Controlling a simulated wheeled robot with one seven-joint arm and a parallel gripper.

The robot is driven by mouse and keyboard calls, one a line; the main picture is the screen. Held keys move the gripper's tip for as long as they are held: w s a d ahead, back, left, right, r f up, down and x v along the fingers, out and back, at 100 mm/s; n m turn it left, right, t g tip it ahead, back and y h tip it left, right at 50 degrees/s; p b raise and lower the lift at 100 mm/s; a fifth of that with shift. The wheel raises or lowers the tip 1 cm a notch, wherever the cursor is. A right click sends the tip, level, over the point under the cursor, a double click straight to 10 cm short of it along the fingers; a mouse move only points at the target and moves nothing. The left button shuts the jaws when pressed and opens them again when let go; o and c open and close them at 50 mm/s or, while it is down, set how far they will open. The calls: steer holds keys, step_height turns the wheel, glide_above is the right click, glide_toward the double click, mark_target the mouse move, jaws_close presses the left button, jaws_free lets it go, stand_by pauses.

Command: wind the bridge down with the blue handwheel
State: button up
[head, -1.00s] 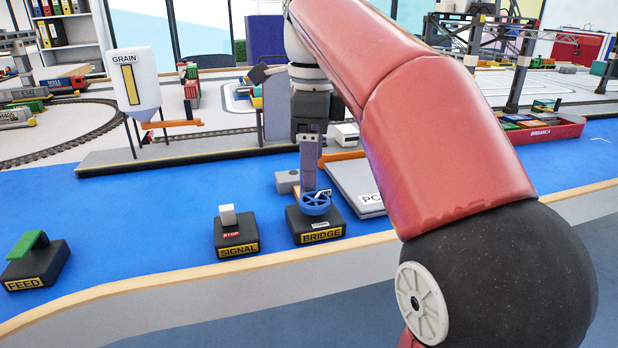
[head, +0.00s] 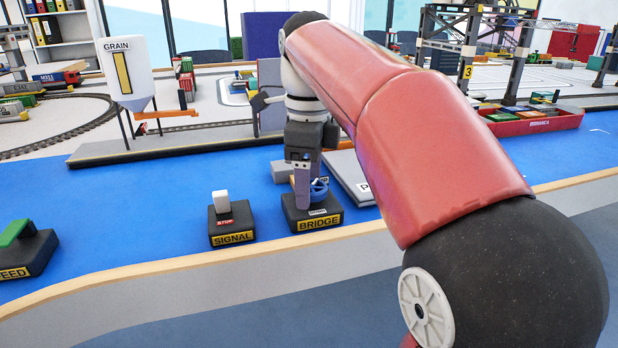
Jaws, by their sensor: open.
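The blue handwheel (head: 319,189) sits on top of the black box labelled BRIDGE (head: 319,224), near the front edge of the blue table. My gripper (head: 302,203) points down at the wheel's left side, its fingers overlapping that part of the wheel in the picture. It is open. I cannot tell whether a finger touches the rim. The left part of the wheel is hidden behind the fingers. The bridge itself (head: 281,171) cannot be told for sure from the grey block behind the box.
The SIGNAL box (head: 232,239) with a white lever stands to the left, and the FEED box (head: 25,262) with a green lever farther left. A grey panel (head: 347,171) lies behind right. The GRAIN hopper (head: 125,72) and tracks are at the back. Blue table between boxes is clear.

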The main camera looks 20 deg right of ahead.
steer(key=c, duration=1)
